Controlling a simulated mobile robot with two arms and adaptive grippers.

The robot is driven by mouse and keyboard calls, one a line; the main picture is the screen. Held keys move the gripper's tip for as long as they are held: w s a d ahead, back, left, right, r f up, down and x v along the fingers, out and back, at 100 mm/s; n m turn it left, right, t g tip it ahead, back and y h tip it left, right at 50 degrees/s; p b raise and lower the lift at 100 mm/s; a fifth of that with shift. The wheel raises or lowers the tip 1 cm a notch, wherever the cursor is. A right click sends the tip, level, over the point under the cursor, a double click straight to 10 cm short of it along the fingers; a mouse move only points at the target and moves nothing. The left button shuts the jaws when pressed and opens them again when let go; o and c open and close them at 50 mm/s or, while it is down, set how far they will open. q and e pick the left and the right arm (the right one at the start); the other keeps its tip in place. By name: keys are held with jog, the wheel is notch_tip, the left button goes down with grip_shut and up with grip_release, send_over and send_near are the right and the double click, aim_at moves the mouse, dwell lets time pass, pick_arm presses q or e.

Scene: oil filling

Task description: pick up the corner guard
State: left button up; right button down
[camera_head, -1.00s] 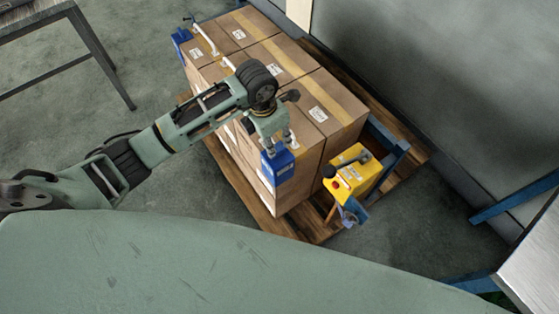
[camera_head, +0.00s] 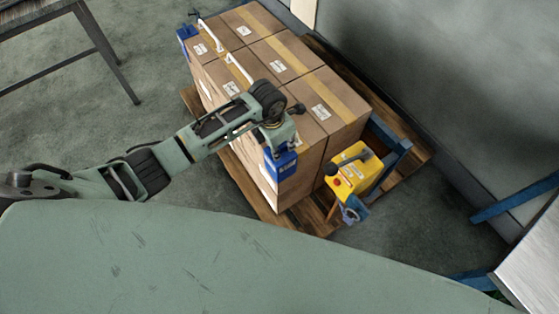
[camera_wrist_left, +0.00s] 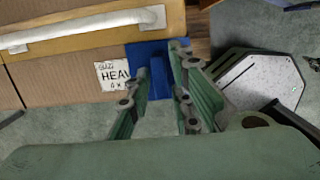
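A blue corner guard (camera_head: 282,166) sits at the near corner of the stacked boxes. It also shows in the left wrist view (camera_wrist_left: 154,52), against the box edge beside a printed label. My left gripper (camera_head: 282,146) is right above the guard, pointing down. In the left wrist view my left gripper (camera_wrist_left: 158,104) has its two fingers apart, with an upright blue part of the guard between or just beyond them. I cannot tell whether either finger touches it. A second blue guard (camera_head: 184,34) is at the far left corner of the stack. My right gripper is not in view.
Brown boxes (camera_head: 335,106) stand on a wooden pallet (camera_head: 408,155), with white straps (camera_head: 238,68) on the stack. A yellow machine (camera_head: 352,172) stands close to the guard's right. A table (camera_head: 40,14) is at the top left. Floor is clear left of the pallet.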

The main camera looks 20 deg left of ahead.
pick_arm(q)
grip_shut()
jog(key=shift+r, duration=0.1)
dwell(0.3)
